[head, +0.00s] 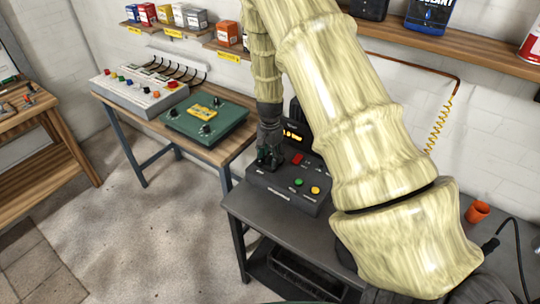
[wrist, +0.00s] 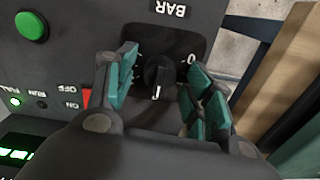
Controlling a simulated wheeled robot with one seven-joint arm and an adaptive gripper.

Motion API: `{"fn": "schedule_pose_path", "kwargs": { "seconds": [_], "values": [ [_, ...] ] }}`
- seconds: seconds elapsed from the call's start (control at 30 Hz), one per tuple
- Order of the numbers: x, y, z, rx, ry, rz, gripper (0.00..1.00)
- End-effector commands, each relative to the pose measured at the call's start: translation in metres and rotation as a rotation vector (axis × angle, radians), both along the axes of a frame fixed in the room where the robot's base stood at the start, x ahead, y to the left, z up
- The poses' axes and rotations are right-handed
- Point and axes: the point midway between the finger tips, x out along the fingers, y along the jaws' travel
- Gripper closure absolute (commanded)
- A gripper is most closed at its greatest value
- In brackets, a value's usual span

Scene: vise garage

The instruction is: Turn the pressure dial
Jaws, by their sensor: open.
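The pressure dial (wrist: 158,78) is a black round knob with a white pointer line, on a dark plate marked "BAR" and "0" in the wrist view. The text appears upside down there, and the pointer line points down in the picture. My gripper (wrist: 163,82) is open, with green-padded fingers on either side of the dial. A gap shows between the dial and each side's pads. In the head view my gripper (head: 269,156) is over the left end of the dark control box (head: 285,196) and mostly hides the dial.
The box also carries a red switch (head: 297,159), a green button (head: 299,182) and a yellow button (head: 315,190). It stands on a grey table (head: 290,229). A wooden bench with a green case (head: 205,118) is to the left. An orange cup (head: 477,211) stands at right.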

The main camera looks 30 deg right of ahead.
Motion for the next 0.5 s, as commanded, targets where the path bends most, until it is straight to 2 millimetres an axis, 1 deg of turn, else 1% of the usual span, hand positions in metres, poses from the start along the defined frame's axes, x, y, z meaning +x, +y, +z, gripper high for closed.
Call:
{"fn": "schedule_pose_path", "kwargs": {
  "seconds": [0.17, 0.27, 0.5],
  "values": [
    [0.0, 0.0, 0.008, 0.0, 0.0, 0.0, 0.48],
    [0.001, 0.001, 0.021, 0.0, -0.001, 0.001, 0.48],
    [0.001, 0.0, 0.065, 0.0, -0.002, 0.0, 0.48]
  ]
}}
